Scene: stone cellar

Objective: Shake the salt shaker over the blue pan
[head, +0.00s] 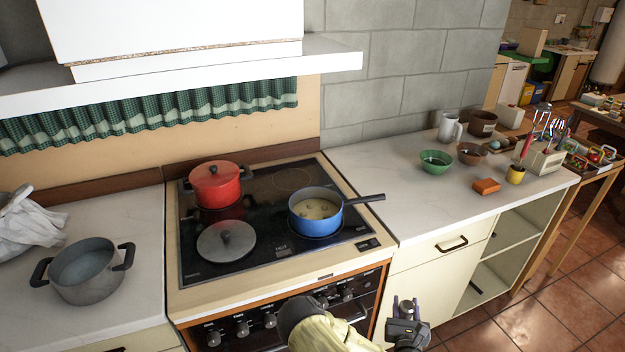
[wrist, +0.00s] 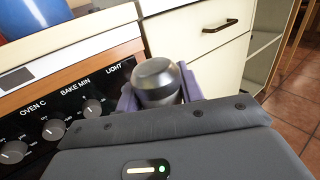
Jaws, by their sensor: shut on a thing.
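The salt shaker (wrist: 157,76), with a rounded metallic grey top, is held between the purple fingers of my gripper (wrist: 158,92) in the wrist view. Its lower part is hidden by the gripper body. In the head view my gripper (head: 406,311) is at the bottom, in front of the counter and below its top edge, to the right of the oven front.
A red lidded pot (head: 215,188) and a grey lid (head: 226,241) are on the hob. A grey pot (head: 88,272) stands on the left counter. Bowls, including a green bowl (head: 436,166), and an orange block (head: 486,186) are on the right counter, whose near part is clear. A white hood shelf (head: 200,72) overhangs the back.

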